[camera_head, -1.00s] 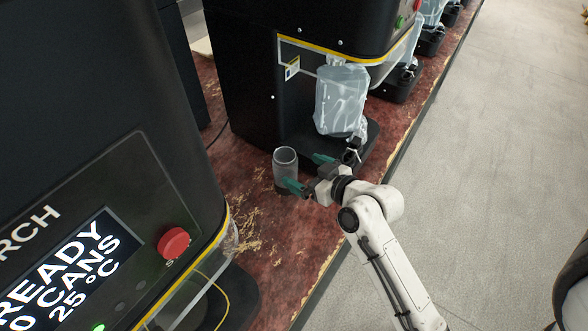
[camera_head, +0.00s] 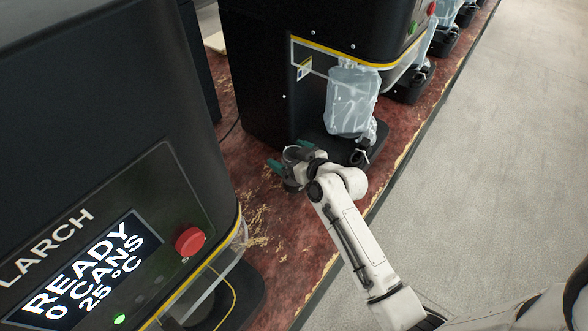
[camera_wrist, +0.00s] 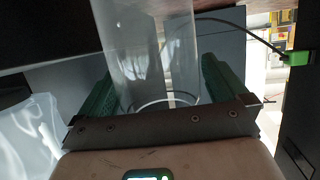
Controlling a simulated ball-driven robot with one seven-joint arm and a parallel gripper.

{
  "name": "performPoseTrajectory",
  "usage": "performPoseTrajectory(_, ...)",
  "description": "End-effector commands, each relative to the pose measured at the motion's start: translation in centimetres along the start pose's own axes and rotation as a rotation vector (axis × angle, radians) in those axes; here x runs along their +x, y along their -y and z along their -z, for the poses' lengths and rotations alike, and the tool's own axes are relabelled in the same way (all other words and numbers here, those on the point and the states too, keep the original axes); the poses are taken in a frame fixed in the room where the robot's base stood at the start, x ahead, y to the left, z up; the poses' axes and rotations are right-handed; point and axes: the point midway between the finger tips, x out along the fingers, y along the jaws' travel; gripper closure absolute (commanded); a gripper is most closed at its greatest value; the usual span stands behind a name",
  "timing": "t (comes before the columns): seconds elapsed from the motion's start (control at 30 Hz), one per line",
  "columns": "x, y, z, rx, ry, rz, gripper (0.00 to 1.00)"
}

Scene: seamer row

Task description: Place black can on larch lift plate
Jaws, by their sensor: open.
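The can (camera_head: 291,154) stands on the red-brown bench between two machines and looks dark grey in the head view. In the wrist view a pale grey, see-through-looking cylinder (camera_wrist: 152,50) stands between my green fingers, its round rim near the palm. My gripper (camera_head: 288,160) is open, with one finger on each side of the can; I cannot tell whether either touches it. The larch machine (camera_head: 110,190) is at the left, its screen reading READY, 0 CANS, 25 °C. Its dark base (camera_head: 248,292) shows partly at the lower edge; its lift plate is hidden behind the machine body.
A second black machine (camera_head: 262,80) with a clear plastic-wrapped part (camera_head: 352,102) stands just behind the can. More machines run along the bench (camera_head: 290,245) to the upper right. The grey floor (camera_head: 490,170) at right is clear.

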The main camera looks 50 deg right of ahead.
Motion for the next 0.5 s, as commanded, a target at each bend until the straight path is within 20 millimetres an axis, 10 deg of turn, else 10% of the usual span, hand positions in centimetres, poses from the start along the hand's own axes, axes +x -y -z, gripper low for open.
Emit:
performPoseTrajectory(0.17,0.00,0.01,-0.05,0.000,0.001,0.000,0.00)
performPoseTrajectory(0.5,-0.03,0.01,-0.06,0.000,0.001,0.000,0.33)
